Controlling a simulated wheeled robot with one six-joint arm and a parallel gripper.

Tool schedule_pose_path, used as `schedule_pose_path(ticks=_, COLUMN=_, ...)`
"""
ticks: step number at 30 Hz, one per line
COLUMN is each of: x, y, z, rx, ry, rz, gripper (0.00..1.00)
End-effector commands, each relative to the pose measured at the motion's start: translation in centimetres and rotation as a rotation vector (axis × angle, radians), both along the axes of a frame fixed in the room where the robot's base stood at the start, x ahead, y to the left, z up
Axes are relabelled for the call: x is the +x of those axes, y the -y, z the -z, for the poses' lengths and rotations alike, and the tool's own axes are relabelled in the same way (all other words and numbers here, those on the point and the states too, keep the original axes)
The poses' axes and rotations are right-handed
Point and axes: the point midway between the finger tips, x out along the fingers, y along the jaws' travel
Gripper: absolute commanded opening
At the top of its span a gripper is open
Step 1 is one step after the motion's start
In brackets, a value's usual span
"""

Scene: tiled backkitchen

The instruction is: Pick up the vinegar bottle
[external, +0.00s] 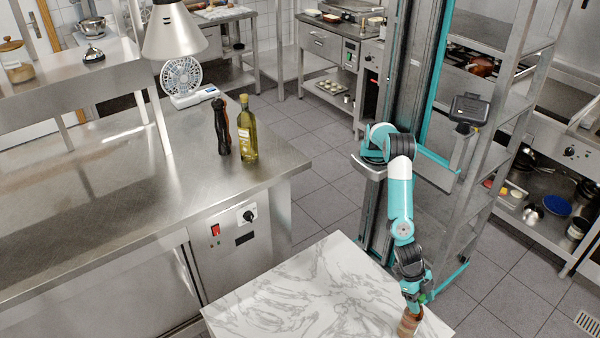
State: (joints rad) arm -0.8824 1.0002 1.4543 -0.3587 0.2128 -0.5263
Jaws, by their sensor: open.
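My gripper (412,305) is at the end of the teal and white arm, low over the marble-topped table near the bottom edge of the external view. It is open, pointing down, right above or around a brown object (409,323). I cannot tell whether the fingers touch this object or whether it is the vinegar bottle.
A tall dark mill (221,128) stands close beside the glass bottle. A small fan (181,77) and a hanging lamp are behind them. The marble table (310,290) is mostly bare to the left of my gripper. A steel shelf rack (505,110) stands at right.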

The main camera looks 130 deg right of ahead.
Motion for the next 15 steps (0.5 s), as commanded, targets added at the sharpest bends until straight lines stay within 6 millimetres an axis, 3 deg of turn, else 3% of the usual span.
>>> schedule_pose_path(ticks=9, x=-0.02, y=-0.35, z=0.53, rx=0.000, ry=0.001, rz=-0.001, gripper=0.61)
schedule_pose_path(ticks=15, x=-0.02, y=-0.34, z=0.53, rx=0.000, ry=0.000, rz=0.000, gripper=0.15)
